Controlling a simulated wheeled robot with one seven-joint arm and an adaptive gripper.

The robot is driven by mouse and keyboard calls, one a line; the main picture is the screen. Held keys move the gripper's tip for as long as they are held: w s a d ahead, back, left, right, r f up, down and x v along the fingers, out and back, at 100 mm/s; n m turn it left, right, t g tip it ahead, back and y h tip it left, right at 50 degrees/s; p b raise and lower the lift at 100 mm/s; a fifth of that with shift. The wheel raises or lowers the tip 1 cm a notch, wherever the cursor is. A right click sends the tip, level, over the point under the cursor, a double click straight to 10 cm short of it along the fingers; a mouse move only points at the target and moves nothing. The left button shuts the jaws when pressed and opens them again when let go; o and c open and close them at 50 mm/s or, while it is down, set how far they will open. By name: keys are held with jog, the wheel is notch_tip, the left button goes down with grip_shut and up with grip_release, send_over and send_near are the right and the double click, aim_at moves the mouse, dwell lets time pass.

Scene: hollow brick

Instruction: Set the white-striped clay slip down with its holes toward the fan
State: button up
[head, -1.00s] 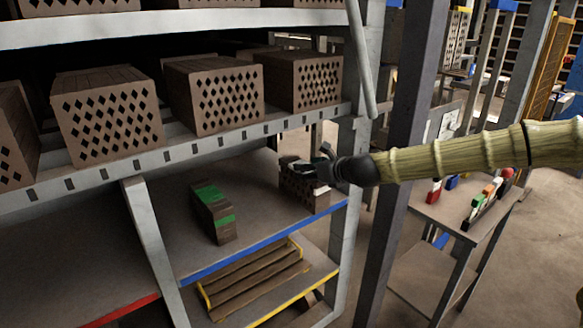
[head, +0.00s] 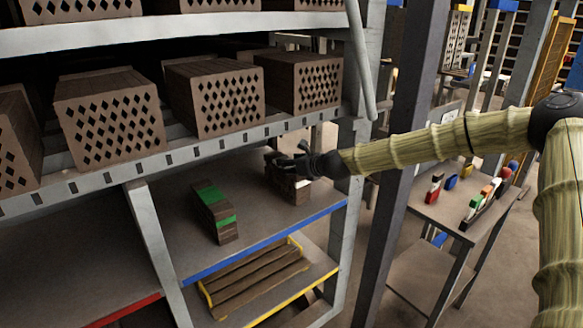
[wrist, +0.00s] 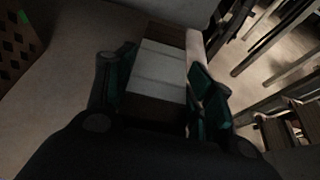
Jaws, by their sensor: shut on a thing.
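The white-striped clay slip (head: 281,184) is a brown block at the right of the blue-edged shelf (head: 262,232). Its white stripe shows in the wrist view (wrist: 160,65) as a broad pale band on the face toward the camera. My gripper (head: 291,164) is shut on the slip, with a finger on each side in the wrist view (wrist: 155,90). The slip is over or on the shelf board; I cannot tell whether it touches. Its holes are not clear in either view now. I cannot make out a fan.
A green-striped brown slip (head: 214,212) lies on the same shelf to the left, with bare board between. Hollow bricks (head: 215,97) line the shelf above. A grey upright (head: 347,190) stands close on the right. A yellow-edged shelf with a slatted rack (head: 258,277) is below.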

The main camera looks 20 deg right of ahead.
jog(key=shift+w+f, duration=0.1)
jog(key=shift+f, duration=0.65)
jog(key=o, duration=1.1)
jog(key=v, duration=1.2)
jog(key=shift+b, duration=0.4)
